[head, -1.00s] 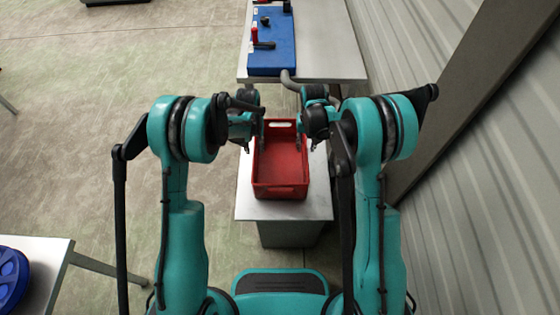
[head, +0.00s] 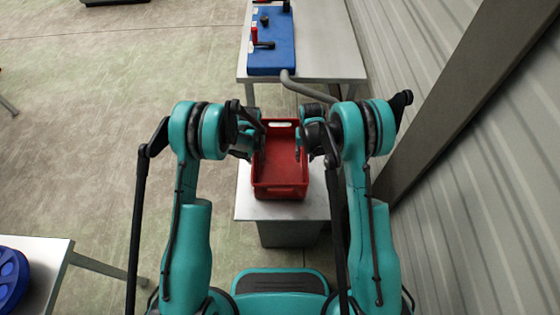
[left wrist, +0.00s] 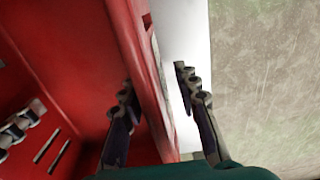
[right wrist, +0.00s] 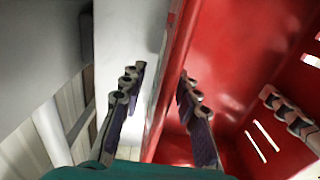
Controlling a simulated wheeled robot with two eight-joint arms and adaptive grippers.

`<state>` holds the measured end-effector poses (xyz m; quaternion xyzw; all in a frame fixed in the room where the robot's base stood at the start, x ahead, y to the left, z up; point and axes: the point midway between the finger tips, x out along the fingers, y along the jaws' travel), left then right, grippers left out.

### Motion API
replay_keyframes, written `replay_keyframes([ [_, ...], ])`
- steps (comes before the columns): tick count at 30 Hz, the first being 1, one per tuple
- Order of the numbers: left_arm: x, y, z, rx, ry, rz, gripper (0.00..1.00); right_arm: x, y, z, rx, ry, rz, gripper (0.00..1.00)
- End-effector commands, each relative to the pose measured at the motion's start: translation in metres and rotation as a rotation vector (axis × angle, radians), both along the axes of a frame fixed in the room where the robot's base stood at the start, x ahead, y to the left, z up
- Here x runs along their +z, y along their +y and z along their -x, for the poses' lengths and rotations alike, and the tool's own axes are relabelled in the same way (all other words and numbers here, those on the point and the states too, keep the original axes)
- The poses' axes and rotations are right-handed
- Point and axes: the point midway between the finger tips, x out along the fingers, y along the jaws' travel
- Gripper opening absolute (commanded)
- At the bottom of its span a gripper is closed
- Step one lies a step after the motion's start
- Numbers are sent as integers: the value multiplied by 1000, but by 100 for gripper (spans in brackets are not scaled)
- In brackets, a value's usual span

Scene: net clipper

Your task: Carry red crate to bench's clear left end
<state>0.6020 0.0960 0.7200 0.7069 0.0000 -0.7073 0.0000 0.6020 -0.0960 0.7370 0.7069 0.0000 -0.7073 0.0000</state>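The red crate (head: 280,178) is empty and sits upright on a small white-topped stand (head: 245,205) in the head view. My left gripper is at its left wall; in the left wrist view its open fingers (left wrist: 153,82) straddle the crate wall (left wrist: 140,60), one inside and one outside with a gap. My right gripper is at the right wall; in the right wrist view its open fingers (right wrist: 159,75) straddle the wall (right wrist: 176,60) likewise. The fingertips are partly hidden by my arms in the head view.
A grey-topped table (head: 325,40) stands beyond the stand, with a blue board (head: 270,50) and red-handled fittings on its left side. Another table (head: 45,255) at lower left carries a blue round thing (head: 10,280). A corrugated wall (head: 430,60) closes the right side. Floor at left is open.

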Motion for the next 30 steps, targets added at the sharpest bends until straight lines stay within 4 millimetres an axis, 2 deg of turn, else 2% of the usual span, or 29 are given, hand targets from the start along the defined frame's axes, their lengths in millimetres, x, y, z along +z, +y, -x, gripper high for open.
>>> replay_keyframes([
  [7, -1, 0, 0, 0, 0, 0, 31, -1, 0, 0, 0, 0, 0, 31],
  [8, -1, 0, 0, 0, 0, 0, 28, -1, 0, 0, 0, 0, 0, 28],
  [11, -1, 0, 0, 0, 0, 0, 2, -1, 0, 0, 0, 0, 0, 2],
  [12, -1, 0, 0, 0, 0, 0, 0, -1, 0, 0, 0, 0, 0, 0],
  [24, 0, 0, 0, 0, 0, 0, 0, 0, 0, 0, 0, 0, 0, 0],
  [30, 10, 0, 0, 0, 0, 0, 0, 10, 0, 0, 0, 0, 0, 0],
])
